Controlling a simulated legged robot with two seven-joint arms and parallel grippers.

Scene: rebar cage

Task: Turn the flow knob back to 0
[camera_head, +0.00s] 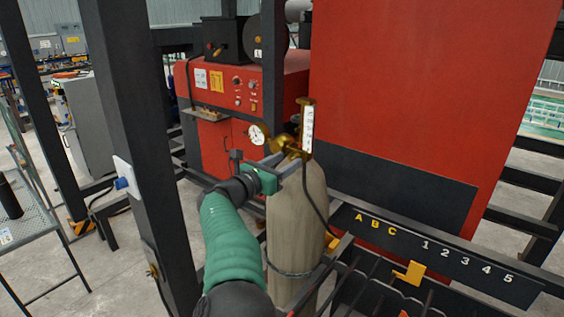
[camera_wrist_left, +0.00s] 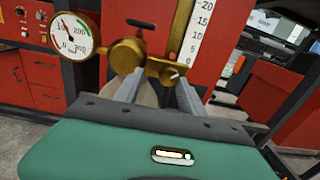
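The brass regulator (camera_head: 284,144) sits on top of a tan gas cylinder (camera_head: 297,215), with a round pressure gauge (camera_head: 257,133) on its left. The upright white flow scale (camera_head: 308,130) stands on its right; in the left wrist view the scale (camera_wrist_left: 195,30) reads 0 at the bottom. The small brass flow knob (camera_wrist_left: 172,72) with a pale mark is just below the scale. My left gripper (camera_head: 281,158) is in front of the regulator. In the left wrist view its two fingers (camera_wrist_left: 160,80) are apart and point at the knob area; contact cannot be told. My right gripper is out of view.
A dark steel post (camera_head: 150,160) stands left of my left arm. A red cabinet (camera_head: 420,90) is behind the cylinder. A dark rail marked A B C and 1 to 5 (camera_head: 435,252) runs at the lower right. A hose hangs beside the cylinder.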

